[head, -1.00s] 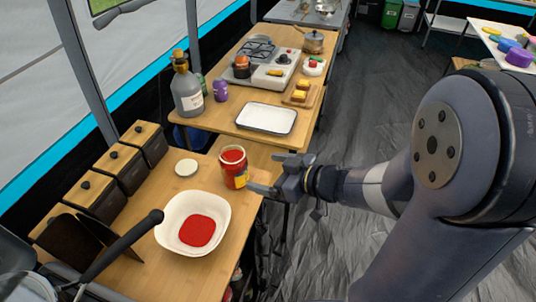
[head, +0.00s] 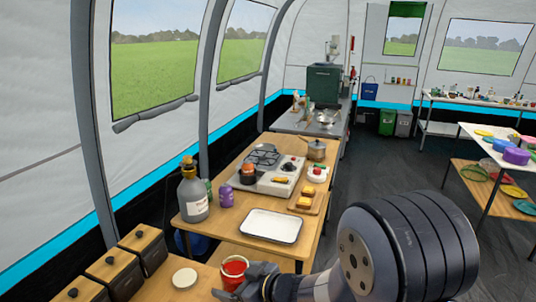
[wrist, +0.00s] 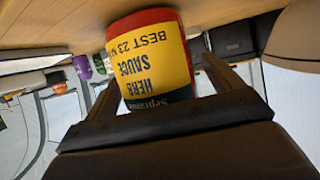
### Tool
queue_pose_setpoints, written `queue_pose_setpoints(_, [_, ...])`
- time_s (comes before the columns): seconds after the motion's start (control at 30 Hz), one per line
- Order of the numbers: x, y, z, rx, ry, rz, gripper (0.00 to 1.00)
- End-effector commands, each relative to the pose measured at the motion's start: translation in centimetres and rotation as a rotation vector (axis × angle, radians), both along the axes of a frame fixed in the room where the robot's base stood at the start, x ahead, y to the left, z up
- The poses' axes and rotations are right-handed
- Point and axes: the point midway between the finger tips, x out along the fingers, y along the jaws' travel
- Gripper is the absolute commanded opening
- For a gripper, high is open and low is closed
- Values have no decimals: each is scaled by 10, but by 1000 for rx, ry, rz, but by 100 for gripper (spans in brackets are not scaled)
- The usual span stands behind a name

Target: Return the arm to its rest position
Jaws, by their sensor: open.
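My gripper (head: 243,283) is open at the sauce jar (head: 235,267), low in the head view. The jar is open-topped with red contents, and it stands upright on the wooden table. In the wrist view the jar (wrist: 150,50) appears upside down, with a yellow label reading "HERB SAUCE". My gripper's fingers (wrist: 168,85) lie to either side of it there. I cannot tell whether they touch it. My arm comes in from the lower right of the head view and hides part of the table edge.
Beyond are a white tray (head: 271,226), a grey bottle (head: 193,195), a purple can (head: 226,196) and a stove (head: 270,175). Open floor (head: 375,165) lies to the right.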

Motion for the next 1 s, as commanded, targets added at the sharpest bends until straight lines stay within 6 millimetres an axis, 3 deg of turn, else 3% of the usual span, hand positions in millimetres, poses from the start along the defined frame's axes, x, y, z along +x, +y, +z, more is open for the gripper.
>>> queue_pose_setpoints(0.47, [-2,-4,6,1,-1,-1,87])
queue_pose_setpoints(1.0, [-46,-71,41,1,-3,-5,87])
